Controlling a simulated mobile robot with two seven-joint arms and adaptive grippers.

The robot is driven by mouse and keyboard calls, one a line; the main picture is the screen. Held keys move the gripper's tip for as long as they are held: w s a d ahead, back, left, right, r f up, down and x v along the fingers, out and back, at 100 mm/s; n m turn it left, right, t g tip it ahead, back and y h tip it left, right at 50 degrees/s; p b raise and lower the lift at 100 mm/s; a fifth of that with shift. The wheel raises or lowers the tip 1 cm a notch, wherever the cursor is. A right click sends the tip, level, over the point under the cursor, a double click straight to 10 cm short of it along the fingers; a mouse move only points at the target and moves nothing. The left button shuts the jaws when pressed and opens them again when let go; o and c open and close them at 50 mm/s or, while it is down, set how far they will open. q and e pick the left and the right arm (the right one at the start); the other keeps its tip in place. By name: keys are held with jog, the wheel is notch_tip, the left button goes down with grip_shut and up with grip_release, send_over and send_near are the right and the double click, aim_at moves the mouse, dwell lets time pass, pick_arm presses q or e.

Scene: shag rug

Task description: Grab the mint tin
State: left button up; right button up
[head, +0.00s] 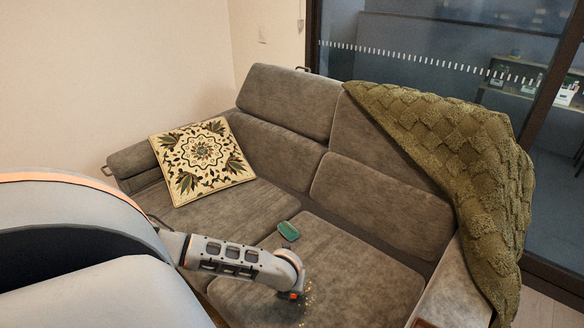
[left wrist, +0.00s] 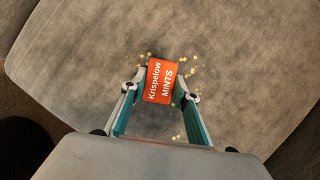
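The mint tin (left wrist: 161,81) is a small orange box with white lettering reading "Krispelow MINTS". In the left wrist view it sits between the two fingers of my left gripper (left wrist: 160,78). The fingertips press close on its left and right sides, so the gripper looks shut on it. In the head view my left gripper (head: 291,295) is low over the front seat cushion, and a bit of orange shows at its tip; most of the tin is hidden there. The tin appears at the cushion surface. My right gripper is not in view.
Yellow crumbs lie around the tin on the grey sofa (head: 340,275). A patterned cushion (head: 202,160) leans at the left, and a green blanket (head: 470,160) drapes over the right side.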

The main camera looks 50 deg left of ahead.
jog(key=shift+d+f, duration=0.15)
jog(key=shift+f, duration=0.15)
pick_arm(q)
jog(key=shift+r, duration=0.1)
